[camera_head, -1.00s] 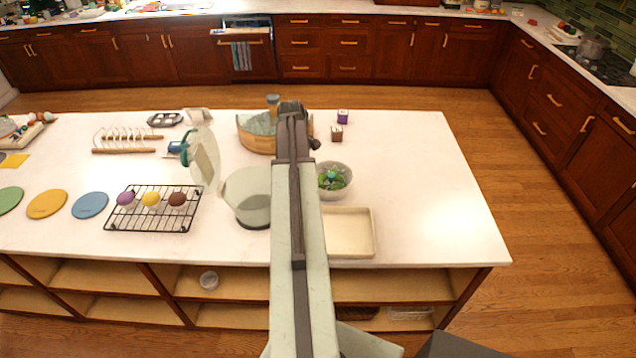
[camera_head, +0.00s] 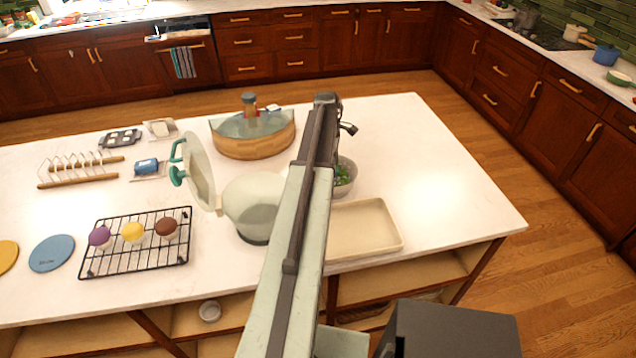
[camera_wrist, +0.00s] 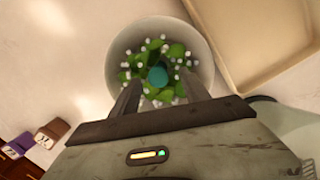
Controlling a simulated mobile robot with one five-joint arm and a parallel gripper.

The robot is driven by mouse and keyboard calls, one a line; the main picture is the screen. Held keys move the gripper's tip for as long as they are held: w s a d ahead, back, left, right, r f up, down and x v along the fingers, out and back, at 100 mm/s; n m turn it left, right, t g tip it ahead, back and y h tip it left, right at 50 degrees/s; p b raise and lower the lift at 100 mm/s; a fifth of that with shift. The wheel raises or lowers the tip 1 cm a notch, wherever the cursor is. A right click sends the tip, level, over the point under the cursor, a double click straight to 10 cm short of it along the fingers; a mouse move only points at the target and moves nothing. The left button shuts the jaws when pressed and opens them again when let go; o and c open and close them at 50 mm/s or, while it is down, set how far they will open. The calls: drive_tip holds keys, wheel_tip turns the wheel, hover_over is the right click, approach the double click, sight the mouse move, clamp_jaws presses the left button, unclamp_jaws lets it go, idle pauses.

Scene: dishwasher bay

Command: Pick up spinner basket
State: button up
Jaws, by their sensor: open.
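A pale round basket (camera_wrist: 203,58) full of green leaves with small white bits stands on the white counter. A teal knob (camera_wrist: 158,77) shows at its middle. In the head view the basket (camera_head: 347,182) is partly hidden behind my arm. My gripper (camera_wrist: 160,92) is open in the wrist view, its two dark fingers over the near part of the basket, one on each side of the knob. I cannot tell their height above the leaves. In the head view my arm hides the fingers.
A pale round vessel (camera_head: 252,208) with a raised lid (camera_head: 198,172) stands left of my arm. A beige tray (camera_head: 375,245) lies close by on the right. A wooden half-round piece (camera_head: 255,147) stands behind. The counter's right side is clear.

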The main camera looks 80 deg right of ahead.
sight(335, 181)
drive_tip(key=shift+w+d+f, duration=0.1)
wheel_tip(335, 181, down, 3)
drive_tip(key=b, duration=0.2)
drive_tip(key=shift+b, duration=0.35)
drive_tip(key=f+b, duration=0.3)
drive_tip(key=s+f+b, duration=0.1)
drive_tip(key=f+b, duration=0.1)
drive_tip(key=shift+d, duration=0.1)
drive_tip(key=shift+r, duration=0.2)
clamp_jaws()
